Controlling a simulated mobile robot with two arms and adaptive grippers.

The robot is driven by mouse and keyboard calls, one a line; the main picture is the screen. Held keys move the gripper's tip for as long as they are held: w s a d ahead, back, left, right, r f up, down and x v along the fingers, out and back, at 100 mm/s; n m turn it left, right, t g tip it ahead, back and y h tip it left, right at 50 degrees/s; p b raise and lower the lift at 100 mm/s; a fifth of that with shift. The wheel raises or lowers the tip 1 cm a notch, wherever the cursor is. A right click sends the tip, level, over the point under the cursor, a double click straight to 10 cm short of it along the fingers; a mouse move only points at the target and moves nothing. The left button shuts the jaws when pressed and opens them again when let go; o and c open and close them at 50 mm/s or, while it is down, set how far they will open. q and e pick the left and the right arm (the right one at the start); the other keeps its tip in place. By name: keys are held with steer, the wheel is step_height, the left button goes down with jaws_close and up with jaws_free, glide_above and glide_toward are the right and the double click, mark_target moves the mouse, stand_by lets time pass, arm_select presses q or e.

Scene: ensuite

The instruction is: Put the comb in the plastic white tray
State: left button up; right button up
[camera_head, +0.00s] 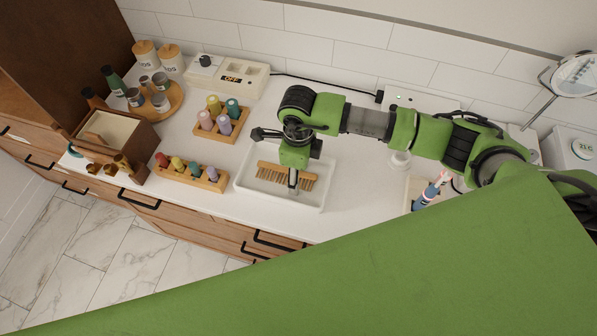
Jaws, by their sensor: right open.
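The white plastic tray (252,188) stands on the countertop near its front edge. The brown comb (269,171) lies across the inside of the tray, its teeth towards the front. My right gripper (293,184) is right above the comb's middle, pointing down, with its jaws open. It hides part of the comb, and I cannot tell whether the fingers touch it. My left gripper is not in view.
Wooden racks with colored bottles (190,173) (222,121) stand left of the tray. A brown box (107,138) is further left. A toothbrush holder (420,196) stands to the right.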

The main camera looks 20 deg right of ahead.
steer(key=shift+r, duration=0.25)
steer(key=shift+w+r, duration=0.1)
steer(key=shift+r, duration=0.15)
step_height(320, 180, up, 11)
steer(key=b, duration=0.4)
steer(key=shift+r, duration=0.15)
